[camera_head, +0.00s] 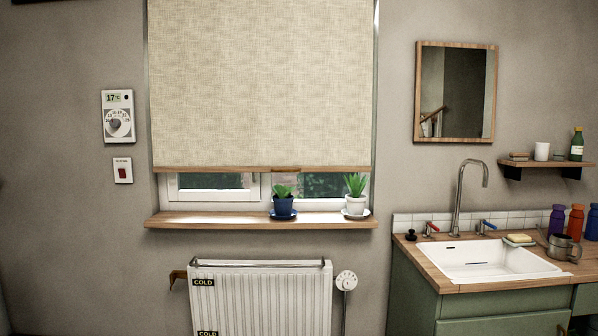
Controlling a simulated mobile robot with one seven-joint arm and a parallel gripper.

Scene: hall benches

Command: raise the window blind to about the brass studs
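The window blind (262,85) is beige woven cloth and hangs over most of the window. Its wooden bottom bar (220,169) is a little above the sill, with a small tab near its middle. Below the bar, a strip of the white window frame (210,195) and dark glass shows. I cannot make out any brass studs beside the window. A white wall switch with a red rocker (122,170) is left of the window; its label is too small to read. My gripper is not in view.
A wooden sill (200,221) holds a plant in a blue pot (283,206) and one in a white pot (355,205). A radiator (260,300) stands below. A thermostat (117,117) is above the switch. A sink counter (450,287), mirror (456,92) and shelf (545,166) are at right.

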